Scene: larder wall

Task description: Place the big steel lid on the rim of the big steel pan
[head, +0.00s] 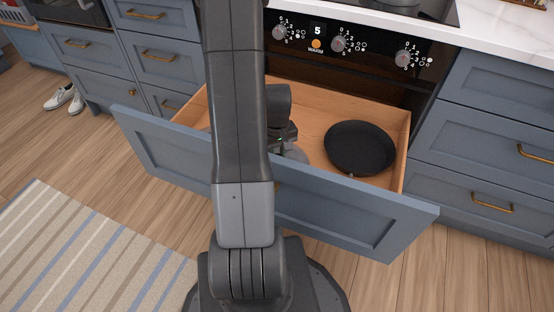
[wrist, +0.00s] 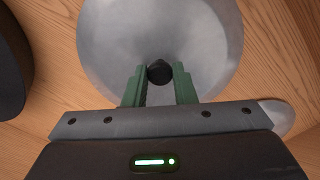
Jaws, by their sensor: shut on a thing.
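The steel lid (wrist: 160,35) is a round grey disc with a black knob (wrist: 159,72), seen from above in the wrist view. My gripper (wrist: 159,84) has its green fingers shut on the knob, one on each side. In the head view a small grey part of the lid (head: 293,153) shows inside the open drawer, beside my arm, which hides most of it and of the gripper. I cannot tell whether the lid touches the drawer floor. I cannot make out the big steel pan in either view.
The open wooden drawer (head: 313,110) holds a black pan (head: 360,147) right of my gripper; it also shows at the wrist view's left edge (wrist: 12,65). Another pale grey round thing (wrist: 281,117) is partly hidden. The hob (head: 400,8) is above, cut off by the frame.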

